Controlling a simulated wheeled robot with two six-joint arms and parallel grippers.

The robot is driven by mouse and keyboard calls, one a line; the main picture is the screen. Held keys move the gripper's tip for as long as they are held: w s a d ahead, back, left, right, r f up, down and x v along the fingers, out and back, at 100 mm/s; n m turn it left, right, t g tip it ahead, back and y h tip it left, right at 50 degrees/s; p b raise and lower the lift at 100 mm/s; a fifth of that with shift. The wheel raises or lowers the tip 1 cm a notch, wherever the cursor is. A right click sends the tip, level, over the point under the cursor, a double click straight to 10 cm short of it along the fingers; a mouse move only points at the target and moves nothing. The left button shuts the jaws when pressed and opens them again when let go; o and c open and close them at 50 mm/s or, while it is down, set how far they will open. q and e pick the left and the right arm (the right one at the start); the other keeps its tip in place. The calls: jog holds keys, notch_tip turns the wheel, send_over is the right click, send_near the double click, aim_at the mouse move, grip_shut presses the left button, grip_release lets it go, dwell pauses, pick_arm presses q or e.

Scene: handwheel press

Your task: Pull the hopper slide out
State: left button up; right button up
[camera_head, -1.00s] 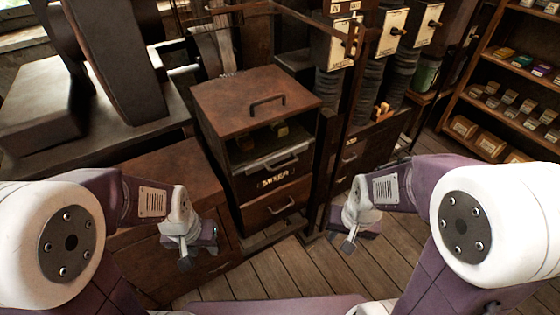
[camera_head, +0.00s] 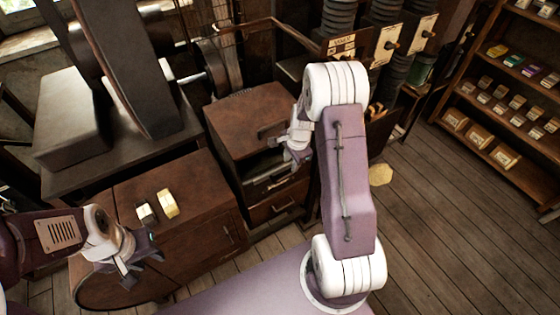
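Several hoppers stand at the back, with dark ribbed hoses above pale front plates that carry dark knobs. One plate (camera_head: 342,46) is at the left, another plate (camera_head: 389,42) in the middle and another plate (camera_head: 421,36) at the right. I cannot tell which part is the hopper slide. My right gripper (camera_head: 294,152) is in front of the brown cabinet (camera_head: 245,115), left of and below the plates and apart from them. My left gripper (camera_head: 140,268) hangs over the low wooden cabinet at lower left. Neither visibly holds anything; their finger gaps are too small to judge.
The low wooden cabinet (camera_head: 195,190) bears a brass piece (camera_head: 168,203) and a small pale block (camera_head: 145,212). A dark machine (camera_head: 110,70) stands behind it. Shelves (camera_head: 490,145) with small boxes are at right. A yellowish flat piece (camera_head: 380,174) is near open plank floor.

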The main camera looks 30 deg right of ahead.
aim_at(289, 175)
jog(key=f, duration=0.3)
jog(key=w+f+p, duration=0.1)
jog(key=f, duration=0.4)
jog(key=shift+w+d+f, duration=0.15)
jog(key=shift+f, duration=0.25)
grip_shut()
jog(key=shift+r, duration=0.1)
dwell(0.9)
